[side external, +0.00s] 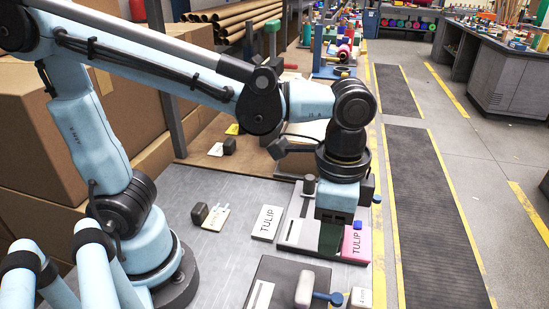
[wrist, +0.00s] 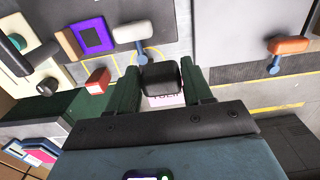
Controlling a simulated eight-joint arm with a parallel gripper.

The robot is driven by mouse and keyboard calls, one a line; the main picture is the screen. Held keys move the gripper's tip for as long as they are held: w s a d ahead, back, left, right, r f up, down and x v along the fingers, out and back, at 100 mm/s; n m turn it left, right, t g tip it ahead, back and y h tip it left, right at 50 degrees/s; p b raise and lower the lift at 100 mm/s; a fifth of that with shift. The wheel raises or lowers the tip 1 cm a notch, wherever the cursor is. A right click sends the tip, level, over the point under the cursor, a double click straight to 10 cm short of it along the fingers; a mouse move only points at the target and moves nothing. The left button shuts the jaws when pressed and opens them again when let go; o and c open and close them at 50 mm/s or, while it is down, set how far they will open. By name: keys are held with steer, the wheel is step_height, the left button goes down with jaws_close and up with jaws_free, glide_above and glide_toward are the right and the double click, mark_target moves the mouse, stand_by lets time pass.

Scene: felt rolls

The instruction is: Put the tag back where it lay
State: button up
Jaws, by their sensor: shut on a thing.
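My gripper (side external: 331,238) points down over a grey tray (side external: 292,236), just left of a pink piece marked TULIP (side external: 357,243). In the wrist view its green fingers (wrist: 161,76) are shut on a dark rounded block (wrist: 160,84). A pale surface lettered TULIP (wrist: 166,100) shows behind the block, partly hidden; whether it is joined to the block I cannot tell. A white card marked TULIP (side external: 267,222) lies flat on the grey table, left of the tray. In the side view the held block is hidden by my gripper.
A pale tag (side external: 216,218) and a dark block (side external: 199,213) lie on the table to the left. A mallet with a blue handle (side external: 316,297) rests on a dark board in front. Cardboard boxes (side external: 35,140) stand at the left. Bare table (side external: 222,262) is free left of the board.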

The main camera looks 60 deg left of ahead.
steer(key=w+a+f+n, duration=0.2)
steer(key=w+a+n, duration=0.15)
steer(key=a, duration=0.65)
steer(key=s+a+f+n, duration=0.2)
steer(key=s+a+n, duration=0.2)
steer(key=a, duration=0.7)
steer(key=s+a+f+n, duration=0.2)
steer(key=s+a+n, duration=0.3)
steer(key=a, duration=0.5)
steer(key=shift+a+n, duration=0.4)
steer(key=shift+n, duration=0.35)
steer(key=shift+f, duration=0.1)
steer(key=shift+f, duration=2.95)
steer(key=shift+f, duration=0.45)
